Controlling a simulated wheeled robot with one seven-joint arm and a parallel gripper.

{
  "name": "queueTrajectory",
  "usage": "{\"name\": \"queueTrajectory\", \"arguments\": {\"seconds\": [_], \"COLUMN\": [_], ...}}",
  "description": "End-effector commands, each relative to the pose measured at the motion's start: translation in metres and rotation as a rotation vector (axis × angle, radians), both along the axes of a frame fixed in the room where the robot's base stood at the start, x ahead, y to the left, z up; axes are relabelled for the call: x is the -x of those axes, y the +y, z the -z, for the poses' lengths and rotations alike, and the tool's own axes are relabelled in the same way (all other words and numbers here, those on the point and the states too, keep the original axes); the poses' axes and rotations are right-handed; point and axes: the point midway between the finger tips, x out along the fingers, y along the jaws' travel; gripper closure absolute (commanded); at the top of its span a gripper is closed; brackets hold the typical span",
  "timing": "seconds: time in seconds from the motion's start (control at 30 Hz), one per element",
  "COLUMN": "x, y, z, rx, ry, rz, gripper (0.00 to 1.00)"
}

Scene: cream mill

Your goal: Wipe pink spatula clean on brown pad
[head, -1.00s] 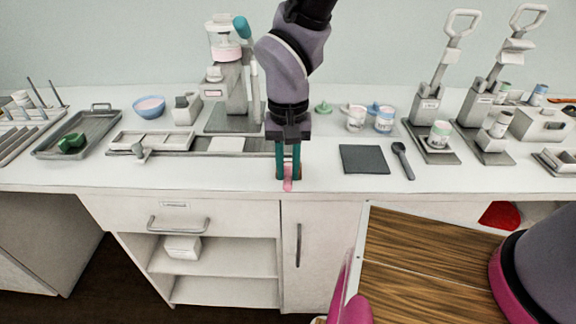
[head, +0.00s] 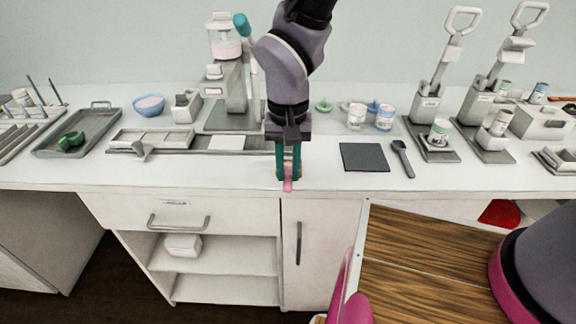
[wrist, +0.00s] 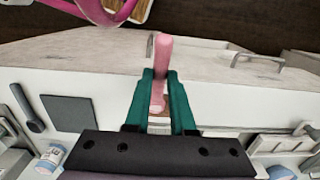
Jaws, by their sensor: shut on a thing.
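My gripper (head: 288,176) has teal fingers and is shut on the pink spatula (head: 288,186), low over the front part of the counter. In the wrist view the spatula (wrist: 163,58) runs between the fingertips (wrist: 161,76) and sticks out past them toward the counter's front edge. A small brownish patch (wrist: 160,113) shows between the fingers; I cannot tell whether it is the brown pad. No brown pad shows clearly in the head view, where my gripper hides the counter behind it. I cannot tell whether the spatula touches anything below.
A dark grey square mat (head: 364,157) and a dark spoon (head: 402,158) lie to the right of my gripper. Cups (head: 356,116) stand at the back. The front counter strip is mostly clear.

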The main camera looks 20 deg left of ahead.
Motion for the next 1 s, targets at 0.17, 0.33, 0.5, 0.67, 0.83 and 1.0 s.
{"name": "queueTrajectory", "arguments": {"seconds": [0.17,0.33,0.5,0.67,0.83,1.0], "x": [0.009,0.009,0.002,-0.005,-0.005,0.001], "y": [-0.003,-0.003,-0.001,0.002,0.002,0.000], "z": [0.000,0.000,-0.001,-0.001,-0.001,-0.001], "rx": [0.002,0.000,0.000,-0.001,-0.001,0.000], "ry": [0.002,0.001,0.001,0.000,0.000,0.001], "rz": [0.000,0.001,0.002,0.001,0.000,0.000], "gripper": [1.00,1.00,1.00,1.00,1.00,1.00]}}
